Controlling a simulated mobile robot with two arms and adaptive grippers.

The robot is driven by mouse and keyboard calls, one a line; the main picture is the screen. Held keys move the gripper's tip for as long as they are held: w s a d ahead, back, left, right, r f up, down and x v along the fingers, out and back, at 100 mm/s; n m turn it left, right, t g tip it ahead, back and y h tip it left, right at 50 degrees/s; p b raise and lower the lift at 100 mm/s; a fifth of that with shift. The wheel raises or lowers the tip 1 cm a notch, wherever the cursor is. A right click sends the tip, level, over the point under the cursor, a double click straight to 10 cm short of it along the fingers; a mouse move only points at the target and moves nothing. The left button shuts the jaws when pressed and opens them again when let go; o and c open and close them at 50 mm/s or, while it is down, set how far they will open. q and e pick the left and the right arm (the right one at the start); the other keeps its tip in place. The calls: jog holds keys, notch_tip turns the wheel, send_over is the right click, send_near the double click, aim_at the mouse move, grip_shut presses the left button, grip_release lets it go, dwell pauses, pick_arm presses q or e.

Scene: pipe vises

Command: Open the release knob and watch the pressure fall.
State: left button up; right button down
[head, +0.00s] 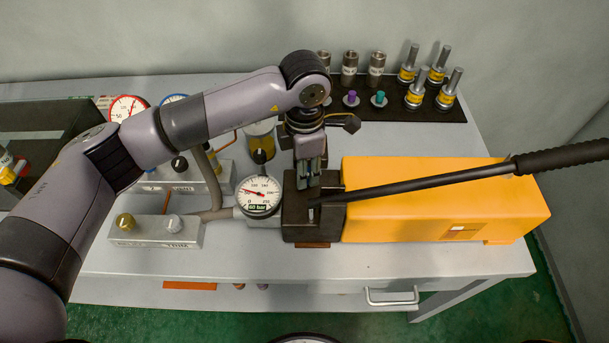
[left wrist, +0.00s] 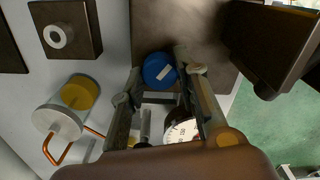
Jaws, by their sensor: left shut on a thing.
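My left gripper (head: 311,172) points down at the dark pump block (head: 313,228) at the front end of the yellow hand pump (head: 445,195). In the left wrist view, the fingers of this gripper (left wrist: 160,76) are shut on a round blue knob (left wrist: 156,67) with a white mark. The head view does not show the knob; the gripper covers that spot. A white dial gauge (head: 258,190) stands left of the block, with a readout of 60 bar. Its face partly shows in the left wrist view (left wrist: 184,131). My right gripper is in neither view.
The long black pump lever (head: 430,180) slants right over the yellow body. A manifold (head: 155,232) with a brass and a silver knob lies at front left. A black mat (head: 420,110) with several fittings is at back right. A yellow-filled cylinder (head: 262,140) stands behind the gauge.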

pick_arm(q)
jog(key=n+b, duration=0.3)
jog(key=shift+f+n, duration=0.1)
jog(key=shift+n, duration=0.3)
jog(key=shift+n+b, duration=0.8)
jog(key=shift+r, duration=0.2)
jog(key=o, duration=1.2)
jog(key=shift+c, duration=0.2)
jog(key=shift+f, duration=0.1)
notch_tip(320, 180, up, 12)
